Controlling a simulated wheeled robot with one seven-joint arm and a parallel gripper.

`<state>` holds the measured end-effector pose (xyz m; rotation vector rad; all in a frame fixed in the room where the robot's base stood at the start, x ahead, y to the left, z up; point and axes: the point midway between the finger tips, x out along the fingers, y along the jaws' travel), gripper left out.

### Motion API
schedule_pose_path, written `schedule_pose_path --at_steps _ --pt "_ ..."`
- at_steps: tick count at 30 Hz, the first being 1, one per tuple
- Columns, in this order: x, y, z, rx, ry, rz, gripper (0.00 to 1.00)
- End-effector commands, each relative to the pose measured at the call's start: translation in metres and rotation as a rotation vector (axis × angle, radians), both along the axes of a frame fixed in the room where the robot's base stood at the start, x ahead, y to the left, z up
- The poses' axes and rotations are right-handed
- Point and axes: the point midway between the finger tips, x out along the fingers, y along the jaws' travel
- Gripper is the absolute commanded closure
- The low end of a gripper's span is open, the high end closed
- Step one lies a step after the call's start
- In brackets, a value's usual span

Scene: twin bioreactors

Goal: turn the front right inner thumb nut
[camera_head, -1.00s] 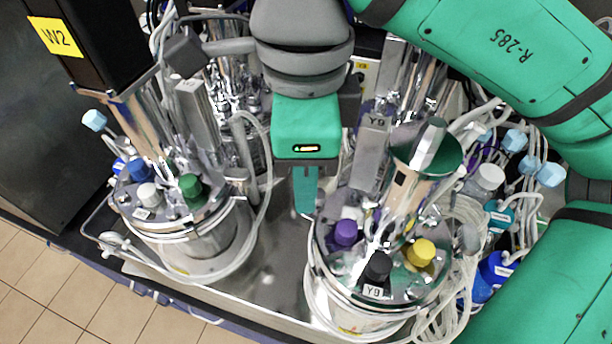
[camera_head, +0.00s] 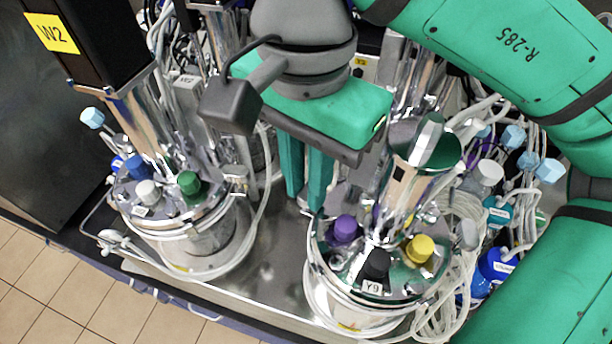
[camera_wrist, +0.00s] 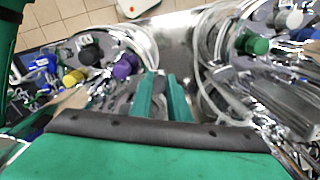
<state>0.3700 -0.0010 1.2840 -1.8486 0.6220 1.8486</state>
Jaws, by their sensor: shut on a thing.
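My gripper (camera_head: 306,205) points down between the two steel vessels, its green fingers close together at the left rim of the right vessel (camera_head: 345,308). The fingers also show in the wrist view (camera_wrist: 163,82), beside the lid with the purple cap. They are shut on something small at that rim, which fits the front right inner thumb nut. The nut itself is hidden by the fingers, so its angle cannot be seen.
The right lid carries a purple cap (camera_head: 343,229), a black cap (camera_head: 376,263) and a yellow cap (camera_head: 420,248). The left vessel (camera_head: 212,238) has a green cap (camera_head: 190,183) and looping tubes. Bare steel tray (camera_head: 275,275) lies between the vessels. Bottles and tubing crowd the right.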

Motion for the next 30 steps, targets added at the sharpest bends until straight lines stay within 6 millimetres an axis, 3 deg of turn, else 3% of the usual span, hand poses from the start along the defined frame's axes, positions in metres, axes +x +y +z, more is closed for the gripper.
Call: schedule_pose_path --at_steps 12,27,28,30 --pt "-0.0005 -0.0009 0.0008 0.002 0.0 0.16 1.0" --pt "-0.0005 -0.001 0.0008 0.002 -0.001 0.176 1.0" --pt "-0.0005 -0.001 0.0008 0.002 -0.001 0.176 0.8" --pt "-0.0005 -0.001 0.0007 0.001 -0.001 0.176 0.66"
